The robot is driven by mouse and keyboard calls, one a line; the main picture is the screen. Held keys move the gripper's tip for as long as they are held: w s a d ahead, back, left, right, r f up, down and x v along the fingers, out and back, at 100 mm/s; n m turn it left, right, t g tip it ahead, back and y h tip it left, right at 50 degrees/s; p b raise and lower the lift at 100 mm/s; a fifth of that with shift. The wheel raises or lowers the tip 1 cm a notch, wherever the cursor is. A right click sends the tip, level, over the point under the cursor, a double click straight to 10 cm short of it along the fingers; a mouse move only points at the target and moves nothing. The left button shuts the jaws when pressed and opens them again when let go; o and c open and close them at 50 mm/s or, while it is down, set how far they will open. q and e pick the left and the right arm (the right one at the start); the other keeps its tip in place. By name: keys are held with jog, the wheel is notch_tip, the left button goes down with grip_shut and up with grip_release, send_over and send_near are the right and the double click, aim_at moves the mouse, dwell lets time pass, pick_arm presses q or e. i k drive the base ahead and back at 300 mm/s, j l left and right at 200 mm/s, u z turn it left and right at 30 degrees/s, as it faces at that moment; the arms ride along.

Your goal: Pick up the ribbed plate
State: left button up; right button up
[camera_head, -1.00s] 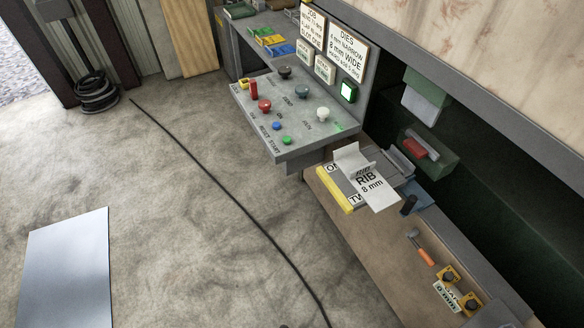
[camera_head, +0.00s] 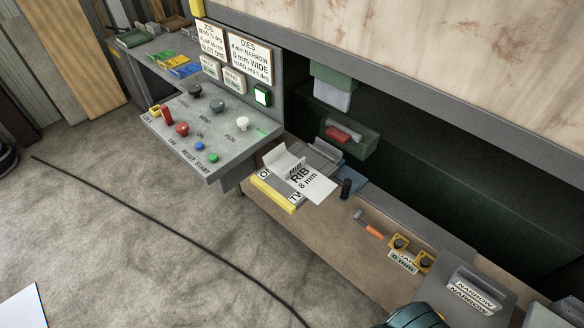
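The ribbed plate (camera_head: 312,187) is a light grey piece marked "RIB 8 mm" with an upright fin at its back left. It lies on a grey, yellow-edged block (camera_head: 273,194) whose lettering it partly covers, on the brown bench ledge. Neither gripper's fingers are in view. A rounded dark and teal part at the bottom edge looks like part of my arm, and nothing touches the plate.
The control panel (camera_head: 205,130) with coloured buttons juts out left of the plate. Open floor lies in front, crossed by a cable (camera_head: 170,225).

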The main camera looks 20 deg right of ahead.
aim_at(294, 173)
jog(key=z, duration=0.25)
jog(key=i+j+z, duration=0.15)
jog(key=z, duration=0.2)
jog(key=i+j+z, duration=0.15)
jog(key=j+z, duration=0.2)
jog(key=i+j+z, duration=0.1)
jog(key=z, duration=0.3)
jog(key=j, duration=0.1)
